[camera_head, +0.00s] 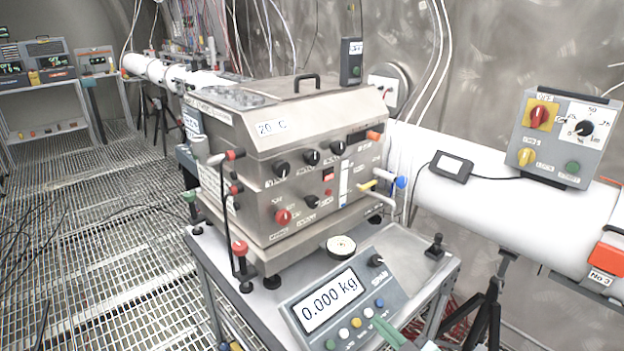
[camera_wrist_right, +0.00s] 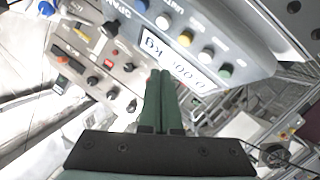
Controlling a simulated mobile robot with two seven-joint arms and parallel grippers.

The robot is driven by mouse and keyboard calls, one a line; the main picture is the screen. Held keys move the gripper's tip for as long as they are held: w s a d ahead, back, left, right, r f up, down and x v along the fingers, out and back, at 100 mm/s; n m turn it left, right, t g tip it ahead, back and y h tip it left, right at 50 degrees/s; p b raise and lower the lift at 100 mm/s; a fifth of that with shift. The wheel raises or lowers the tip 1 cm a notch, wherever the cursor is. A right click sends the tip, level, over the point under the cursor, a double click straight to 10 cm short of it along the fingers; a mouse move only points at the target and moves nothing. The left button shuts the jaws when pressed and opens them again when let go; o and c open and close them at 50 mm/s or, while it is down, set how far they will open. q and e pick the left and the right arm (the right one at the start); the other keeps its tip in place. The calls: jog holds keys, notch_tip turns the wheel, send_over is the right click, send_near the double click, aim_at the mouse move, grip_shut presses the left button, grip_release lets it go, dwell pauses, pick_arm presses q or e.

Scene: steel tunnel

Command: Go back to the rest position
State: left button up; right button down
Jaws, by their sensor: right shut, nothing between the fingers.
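My right gripper (camera_head: 388,328) shows at the bottom of the head view, its green fingers beside the front panel of the weighing scale display (camera_head: 331,300), which reads 0.000 kg. In the right wrist view its two green fingers (camera_wrist_right: 160,78) lie together, shut and empty, with the scale panel (camera_wrist_right: 225,45) in front of them. Whether the fingers touch the panel cannot be told. My left gripper is out of view.
A steel bath machine (camera_head: 290,165) with several knobs stands on a grey table (camera_head: 412,248). A white pipe (camera_head: 480,205) on tripods carries a control box (camera_head: 562,135). Grating floor (camera_head: 110,215) lies open at left.

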jog(key=s+f+m+g+h, duration=0.2)
jog(key=s+f+m, duration=0.2)
jog(key=s+f, duration=0.4)
jog(key=s+f+m+g+h, duration=0.2)
jog(key=s+f+m, duration=0.3)
jog(key=s, duration=0.9)
notch_tip(320, 180, down, 4)
jog(key=shift+s+a+r+g, duration=0.15)
jog(key=shift+s+g, duration=0.25)
jog(key=shift+g, duration=0.1)
